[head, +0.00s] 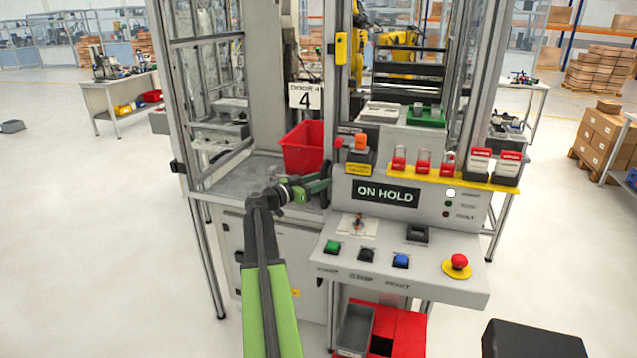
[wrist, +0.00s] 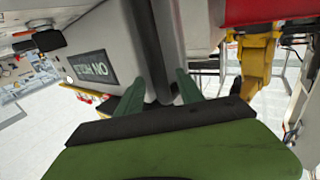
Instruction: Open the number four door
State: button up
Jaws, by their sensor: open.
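A white sign reading "DOOR 4" (head: 305,97) is fixed to the machine frame above a red bin (head: 303,148). I cannot tell for certain which panel is the door or whether it is closed. My gripper (head: 322,187) is in front of the machine, below the red bin and at the left end of the control panel. In the wrist view my gripper's green fingers (wrist: 157,96) are apart, with grey machine parts beyond them. I see nothing held between them. Contact with the machine is unclear.
The control console (head: 415,258) stands right of my arm, with an ON HOLD display (head: 386,194), buttons and a red emergency stop (head: 459,261). Red padlocks (head: 424,162) hang above on a yellow rail. A red crate (head: 408,325) is below.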

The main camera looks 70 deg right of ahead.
jog(key=shift+c, duration=0.3)
grip_shut()
dwell(1.0)
